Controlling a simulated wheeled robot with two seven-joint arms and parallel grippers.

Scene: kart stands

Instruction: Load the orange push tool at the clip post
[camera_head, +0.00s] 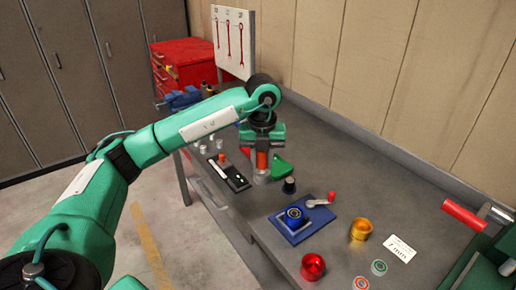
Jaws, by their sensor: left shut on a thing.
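My left gripper (263,148) points down over the bench and is shut on the orange push tool (262,160). The tool is upright between the fingers, and its upper part is hidden by them. A pale grey cylinder (261,177) shows directly below the tool; I cannot tell whether they touch. I cannot tell for certain which of these is the clip post. My right gripper is not in view.
A green piece (282,168) lies just behind the gripper. A black tray (238,182) is to the left. A blue fixture (284,229), red cup (313,267) and gold cup (361,229) stand nearer. A green machine with a red handle (464,217) is at right.

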